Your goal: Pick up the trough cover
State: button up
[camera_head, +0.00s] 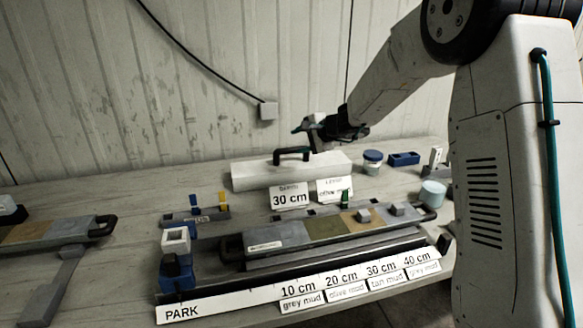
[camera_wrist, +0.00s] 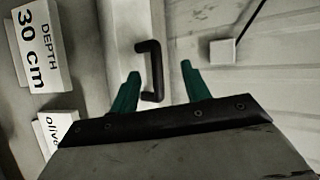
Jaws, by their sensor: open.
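The trough cover (camera_head: 250,178) is a long pale block with a black bar handle (camera_head: 292,152), at the back of the bench near the wall. My gripper (camera_head: 312,133) is above the cover, up and right of the handle in the head view. In the wrist view my gripper (camera_wrist: 160,69) has two teal fingers spread apart with nothing held. The black handle (camera_wrist: 154,70) shows between the fingers in the picture, nearer the left one, on the pale cover (camera_wrist: 128,35). I see no contact; the exact height gap cannot be told.
A "30 cm" depth card (camera_head: 290,197) and a second card (camera_head: 335,190) stand before the cover. A core tray (camera_head: 270,237) lies in front. A blue-lidded jar (camera_head: 372,158) and blue box (camera_head: 403,158) stand right. The wall (camera_head: 200,80) is close behind.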

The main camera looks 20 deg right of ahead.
aim_at(294, 149)
jog(key=w+f, duration=0.1)
jog(key=w+d+f+m, duration=0.2)
jog(key=f, duration=0.1)
jog(key=shift+w+t+h, duration=0.3)
jog(key=shift+w+h, duration=0.05)
jog(key=shift+h, duration=0.05)
jog(key=x, duration=0.7)
jog(key=shift+w+f, duration=0.1)
grip_shut()
